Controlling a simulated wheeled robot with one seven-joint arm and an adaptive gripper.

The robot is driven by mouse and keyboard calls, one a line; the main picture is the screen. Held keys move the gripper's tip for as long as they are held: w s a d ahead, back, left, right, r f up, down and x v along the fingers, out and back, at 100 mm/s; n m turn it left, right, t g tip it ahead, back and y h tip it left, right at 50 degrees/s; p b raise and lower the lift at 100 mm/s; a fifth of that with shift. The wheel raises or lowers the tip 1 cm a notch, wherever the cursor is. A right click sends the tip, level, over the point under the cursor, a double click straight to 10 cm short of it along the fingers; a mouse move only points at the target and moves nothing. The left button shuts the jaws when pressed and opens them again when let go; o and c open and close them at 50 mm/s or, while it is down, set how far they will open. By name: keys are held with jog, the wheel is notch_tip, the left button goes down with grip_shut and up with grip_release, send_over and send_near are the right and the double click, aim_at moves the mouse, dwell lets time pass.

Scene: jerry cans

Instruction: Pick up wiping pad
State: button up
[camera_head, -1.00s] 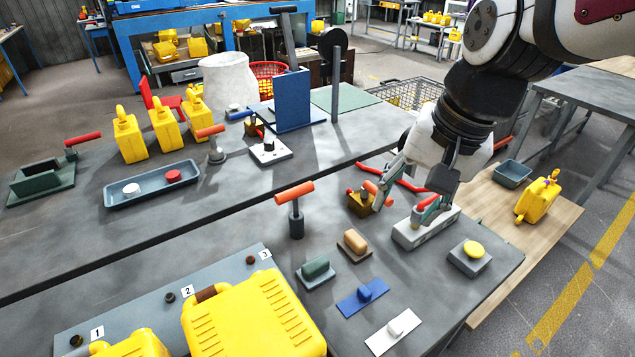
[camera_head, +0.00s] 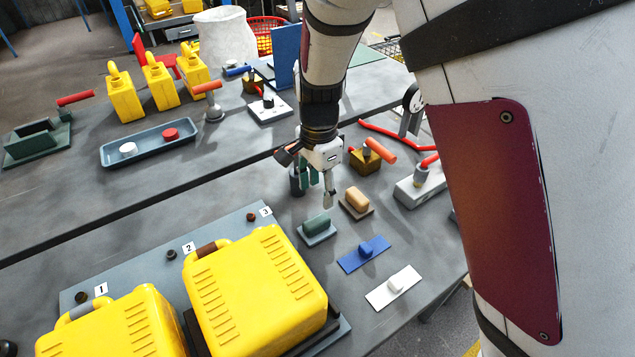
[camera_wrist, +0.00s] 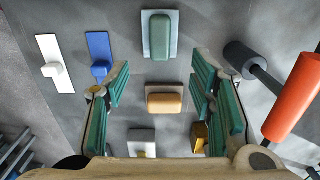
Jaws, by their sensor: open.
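Several pad-like pieces lie on the grey table, and I cannot tell which one is the wiping pad. A green block on a grey plate (camera_head: 317,224) and a tan block on a darker plate (camera_head: 357,200) lie side by side. A blue plate with a knob (camera_head: 364,252) and a white plate with a knob (camera_head: 394,287) lie nearer. My gripper (camera_head: 317,190) is open, pointing down, above and behind the green block. In the wrist view, the tan block (camera_wrist: 164,98) shows between my open fingers, and the green block (camera_wrist: 160,37) lies beyond them. Nothing is held.
An orange-handled tool (camera_wrist: 292,98) stands right of my fingers in the wrist view. A brass-coloured block with an orange handle (camera_head: 370,155) is behind the tan block. Large yellow jerry cans (camera_head: 255,290) stand at front left. A blue-grey tray (camera_head: 150,150) lies farther back.

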send_over(316, 220)
jog(key=f, duration=0.5)
jog(key=shift+w+d+f+b, duration=0.1)
jog(key=shift+d+f+b, duration=0.2)
jog(key=shift+f, duration=0.05)
jog(key=shift+a+f, duration=0.2)
jog(key=shift+f, duration=2.65)
jog(key=shift+c, duration=0.2)
grip_shut()
